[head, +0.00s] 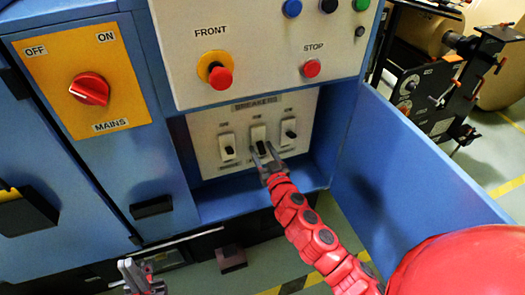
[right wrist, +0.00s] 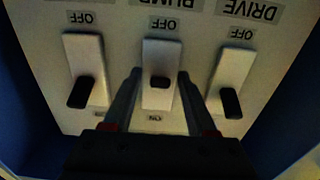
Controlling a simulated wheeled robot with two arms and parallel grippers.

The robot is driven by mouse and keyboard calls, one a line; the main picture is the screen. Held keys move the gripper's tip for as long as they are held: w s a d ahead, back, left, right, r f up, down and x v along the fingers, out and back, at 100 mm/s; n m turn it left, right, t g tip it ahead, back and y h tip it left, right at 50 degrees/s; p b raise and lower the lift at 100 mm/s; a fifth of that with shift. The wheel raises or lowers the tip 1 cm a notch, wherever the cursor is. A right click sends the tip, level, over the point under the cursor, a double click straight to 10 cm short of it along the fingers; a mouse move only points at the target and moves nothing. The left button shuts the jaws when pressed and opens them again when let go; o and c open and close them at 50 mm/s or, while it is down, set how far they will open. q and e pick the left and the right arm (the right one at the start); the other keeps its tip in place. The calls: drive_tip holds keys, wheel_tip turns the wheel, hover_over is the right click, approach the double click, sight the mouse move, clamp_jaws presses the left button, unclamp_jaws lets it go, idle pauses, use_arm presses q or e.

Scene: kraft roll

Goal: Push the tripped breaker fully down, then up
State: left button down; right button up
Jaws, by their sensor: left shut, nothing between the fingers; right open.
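The breaker panel (head: 208,163) has three white breakers with black levers. The middle breaker (head: 258,132) also shows in the right wrist view (right wrist: 160,55), upside down, under a partly cut label that seems to read PUMP. Its lever (right wrist: 160,82) stands about midway between the OFF and ON marks. The outer levers, left (right wrist: 80,92) and right (right wrist: 231,103), lean toward the ON side. My right gripper (head: 262,151) is open, its fingers (right wrist: 159,76) either side of the middle lever. I cannot tell whether they touch. My left gripper (head: 130,268) is shut and empty, low in the head view.
The breakers sit in a blue recess, with a blue side panel (head: 405,170) to the right. Above is a control panel with a red FRONT button (head: 220,78) and a red STOP button (head: 312,68). A red MAINS switch (head: 90,89) is at the upper left.

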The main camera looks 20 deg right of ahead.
clamp_jaws()
